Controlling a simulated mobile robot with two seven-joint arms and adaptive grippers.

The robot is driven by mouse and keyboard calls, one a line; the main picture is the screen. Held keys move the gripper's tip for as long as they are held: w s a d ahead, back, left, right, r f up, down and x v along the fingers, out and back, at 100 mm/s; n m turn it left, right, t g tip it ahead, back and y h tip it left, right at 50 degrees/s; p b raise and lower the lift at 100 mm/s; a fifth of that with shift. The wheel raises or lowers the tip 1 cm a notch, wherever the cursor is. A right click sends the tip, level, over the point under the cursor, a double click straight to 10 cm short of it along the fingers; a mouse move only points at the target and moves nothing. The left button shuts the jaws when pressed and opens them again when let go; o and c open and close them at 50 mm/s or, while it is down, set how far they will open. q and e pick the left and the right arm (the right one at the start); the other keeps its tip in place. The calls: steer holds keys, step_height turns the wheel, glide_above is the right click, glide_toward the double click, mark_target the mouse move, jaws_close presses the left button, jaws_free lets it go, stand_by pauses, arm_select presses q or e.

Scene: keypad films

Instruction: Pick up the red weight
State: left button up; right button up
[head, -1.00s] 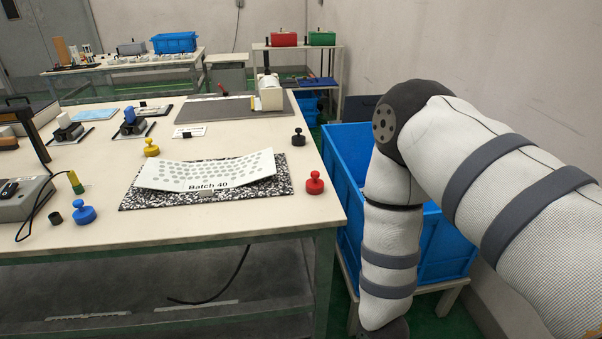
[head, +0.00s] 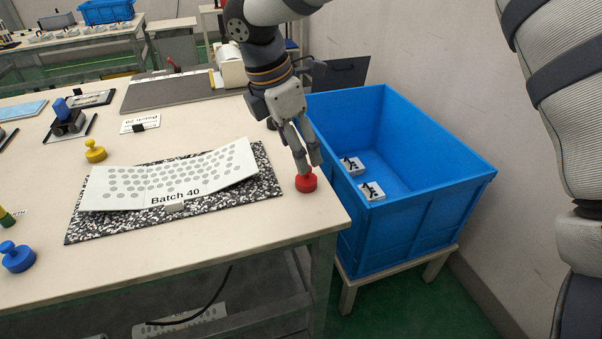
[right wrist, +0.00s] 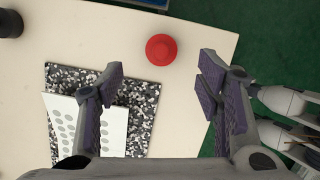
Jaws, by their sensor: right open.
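The red weight (head: 306,183) stands upright on the table near its right edge, just right of the speckled mat (head: 262,190). My right gripper (head: 307,166) points down just above the red weight, its fingers hiding part of the knob. In the right wrist view the red weight (right wrist: 161,48) lies ahead of and between the two spread fingers of my right gripper (right wrist: 160,82), with nothing held. Whether a finger touches the weight cannot be told. My left gripper is not in view.
A curled "Batch 40" film (head: 170,178) lies on the mat. A yellow weight (head: 95,151) and a blue weight (head: 17,257) stand to the left. A blue crate (head: 420,225) with two labelled blocks stands right of the table. A dark weight (right wrist: 11,23) stands further off.

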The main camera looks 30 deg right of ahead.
mark_target(306, 176)
steer(key=x, duration=0.7)
steer(key=shift+s+f, duration=0.1)
steer(key=shift+f, duration=0.15)
jaws_close()
